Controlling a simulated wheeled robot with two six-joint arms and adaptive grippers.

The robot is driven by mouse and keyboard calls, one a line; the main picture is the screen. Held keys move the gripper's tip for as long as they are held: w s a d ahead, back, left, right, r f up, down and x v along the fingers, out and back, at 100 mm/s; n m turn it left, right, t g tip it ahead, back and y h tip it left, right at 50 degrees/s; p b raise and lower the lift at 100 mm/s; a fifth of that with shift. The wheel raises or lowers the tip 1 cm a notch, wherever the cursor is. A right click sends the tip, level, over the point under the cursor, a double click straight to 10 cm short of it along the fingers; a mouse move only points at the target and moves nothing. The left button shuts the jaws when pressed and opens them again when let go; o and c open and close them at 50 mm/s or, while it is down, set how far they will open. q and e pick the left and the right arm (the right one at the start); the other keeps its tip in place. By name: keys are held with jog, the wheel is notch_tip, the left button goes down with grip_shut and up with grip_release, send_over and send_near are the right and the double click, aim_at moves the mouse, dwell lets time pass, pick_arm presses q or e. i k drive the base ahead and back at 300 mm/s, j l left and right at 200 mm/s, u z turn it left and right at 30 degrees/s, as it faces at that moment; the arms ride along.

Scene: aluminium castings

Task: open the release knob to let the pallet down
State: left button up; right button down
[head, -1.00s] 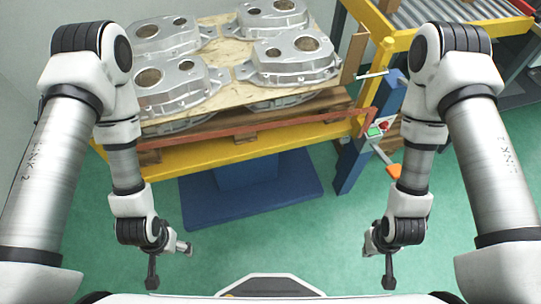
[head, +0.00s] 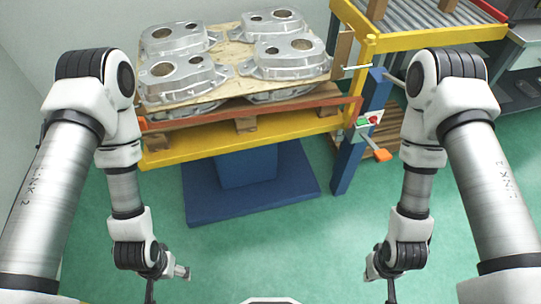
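The pallet (head: 180,121) carries several grey aluminium castings (head: 178,78) and rests on a yellow lift table (head: 200,151) with a blue foot. My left gripper (head: 150,291) and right gripper (head: 391,290) hang low at the bottom, well apart from the post and table. Both are seen edge-on and cut by the frame edge.
A yellow-framed roller conveyor (head: 425,22) stands at the back right. A grey bench (head: 522,55) is at the far right edge. A metal rod (head: 357,67) projects near the post's top. Green floor (head: 285,240) lies clear between my arms and the table.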

aim_at(373, 119)
jog(key=i+l+u, duration=0.2)
jog(key=l, duration=1.15)
jog(key=k+l+u, duration=0.2)
jog(key=l, duration=1.15)
jog(key=l+u, duration=0.15)
jog(key=l, duration=1.25)
